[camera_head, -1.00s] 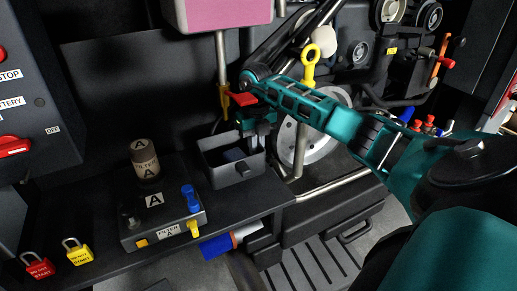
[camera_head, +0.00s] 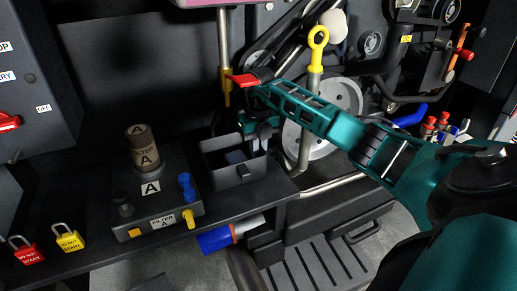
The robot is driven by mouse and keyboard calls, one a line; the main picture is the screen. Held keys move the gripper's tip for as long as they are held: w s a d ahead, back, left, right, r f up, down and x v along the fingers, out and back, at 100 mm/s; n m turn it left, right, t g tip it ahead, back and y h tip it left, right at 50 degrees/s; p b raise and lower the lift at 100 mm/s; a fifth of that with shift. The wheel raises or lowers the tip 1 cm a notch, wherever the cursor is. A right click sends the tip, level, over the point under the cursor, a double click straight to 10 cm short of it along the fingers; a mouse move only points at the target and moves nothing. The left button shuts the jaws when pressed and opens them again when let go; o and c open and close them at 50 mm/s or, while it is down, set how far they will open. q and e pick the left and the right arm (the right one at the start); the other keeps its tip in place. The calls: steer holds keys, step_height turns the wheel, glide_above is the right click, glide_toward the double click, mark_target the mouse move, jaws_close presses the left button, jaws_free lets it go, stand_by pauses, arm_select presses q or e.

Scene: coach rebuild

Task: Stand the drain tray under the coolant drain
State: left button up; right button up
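The drain tray (camera_head: 219,178) is a dark grey open box on the black shelf, with a small dark block-like shape inside and a tab on its front. My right gripper (camera_head: 262,138) points down at the tray's back right rim, partly hidden by its own arm. I cannot tell whether its fingers are closed on the rim. A red lever (camera_head: 243,80) on a yellow fitting (camera_head: 226,92) hangs on a pipe above and behind the tray. It may be the coolant drain; its outlet is hard to make out. My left gripper is not in view.
A filter block (camera_head: 160,208) with an A label and a brown filter can (camera_head: 143,148) stand left of the tray. Red (camera_head: 27,252) and yellow (camera_head: 68,238) padlocks lie at far left. A blue cylinder (camera_head: 216,240) sits below the shelf edge.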

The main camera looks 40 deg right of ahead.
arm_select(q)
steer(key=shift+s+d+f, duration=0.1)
arm_select(e)
steer(key=o, duration=0.4)
steer(key=shift+r, duration=0.1)
